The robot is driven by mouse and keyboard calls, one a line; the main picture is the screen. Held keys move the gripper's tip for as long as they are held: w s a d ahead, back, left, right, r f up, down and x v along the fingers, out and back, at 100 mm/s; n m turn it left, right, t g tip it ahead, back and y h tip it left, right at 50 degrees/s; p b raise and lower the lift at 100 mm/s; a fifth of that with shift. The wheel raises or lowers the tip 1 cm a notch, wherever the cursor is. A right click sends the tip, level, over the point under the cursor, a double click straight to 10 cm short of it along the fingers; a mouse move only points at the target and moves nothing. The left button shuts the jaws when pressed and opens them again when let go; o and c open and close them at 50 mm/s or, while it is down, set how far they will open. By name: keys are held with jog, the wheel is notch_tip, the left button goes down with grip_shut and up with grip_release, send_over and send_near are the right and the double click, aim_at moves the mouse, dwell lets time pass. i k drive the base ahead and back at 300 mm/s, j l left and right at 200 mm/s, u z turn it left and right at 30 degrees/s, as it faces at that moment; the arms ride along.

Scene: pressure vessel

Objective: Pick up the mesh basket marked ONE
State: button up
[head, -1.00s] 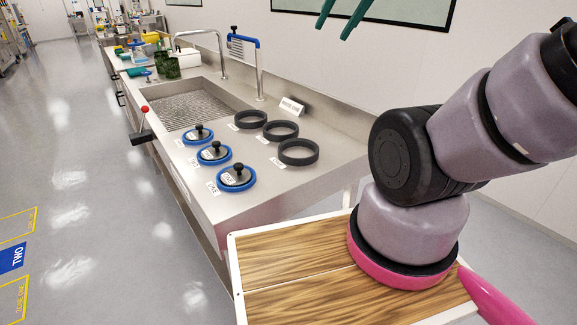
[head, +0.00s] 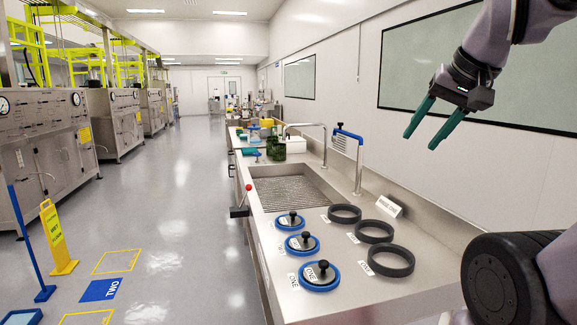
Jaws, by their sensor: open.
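My gripper (head: 423,140) has two teal fingers, parted and empty, and hangs in the air at upper right, in front of the wall. Dark green containers (head: 277,150) stand on the far part of the steel counter, beyond the sink. They could be mesh baskets, but they are too small to tell for sure and no ONE mark is readable on them. My gripper is well apart from them. A label reading ONE lies by the nearest blue-rimmed lid (head: 319,276) on the near counter.
The steel counter (head: 385,294) has a sink (head: 290,190) with taps. Several blue-rimmed lids and black rings (head: 391,261) lie on its near part. A red-knobbed lever (head: 248,188) sticks out at its left edge. A yellow floor sign (head: 58,238) stands at left; the aisle is open.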

aim_at(279, 150)
jog(key=z, duration=2.9)
jog(key=i+u, duration=0.1)
jog(key=i, duration=0.4)
jog(key=i+l+u, duration=0.1)
jog(key=i, duration=0.4)
jog(key=i+l+u, duration=0.1)
jog(key=i+l, duration=0.15)
jog(key=i, duration=0.25)
jog(key=i+u, duration=0.35)
jog(key=i, duration=0.25)
jog(key=i+l+u, duration=0.1)
jog(key=i+u, duration=0.2)
jog(key=i, duration=0.25)
jog(key=i+j+u, duration=0.1)
jog(key=u, duration=0.3)
jog(key=i+u, duration=0.25)
jog(key=u, duration=0.15)
jog(key=i+u, duration=0.2)
jog(key=u, duration=0.2)
jog(key=i+l+u, duration=0.15)
jog(key=u, duration=0.2)
jog(key=i+j+u, duration=0.15)
jog(key=i+u, duration=0.25)
jog(key=i+l+u, duration=0.1)
jog(key=i+u, duration=0.35)
jog(key=i, duration=2)
jog(key=j+u, duration=0.05)
jog(key=j, duration=0.05)
